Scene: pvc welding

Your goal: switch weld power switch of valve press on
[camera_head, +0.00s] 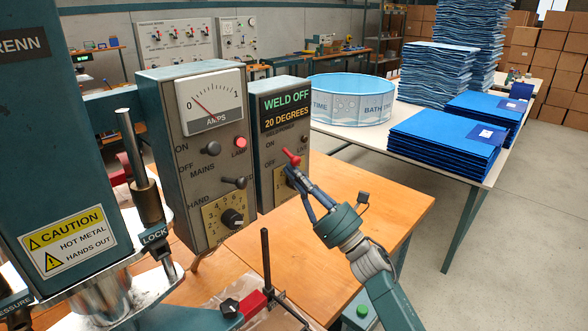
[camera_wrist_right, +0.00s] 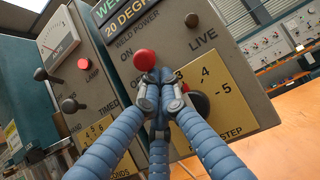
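The weld power switch (camera_head: 291,157) is a short lever with a red knob on the right-hand grey box of the valve press. Its red knob also shows in the right wrist view (camera_wrist_right: 145,60), below the ON label. The box's display (camera_head: 286,109) reads WELD OFF and 20 DEGREES. My right gripper (camera_head: 291,174) is at the box front, just below the red knob. In the right wrist view its blue fingers (camera_wrist_right: 161,97) come together with their tips close under the knob. The fingers hide the lower lever, so contact is unclear. My left gripper is not in view.
The left control box (camera_head: 196,150) carries an amps meter, mains switch and dial. A step dial (camera_wrist_right: 194,104) sits right beside my fingertips. A table behind holds blue sheets (camera_head: 445,140) and a pool (camera_head: 350,100).

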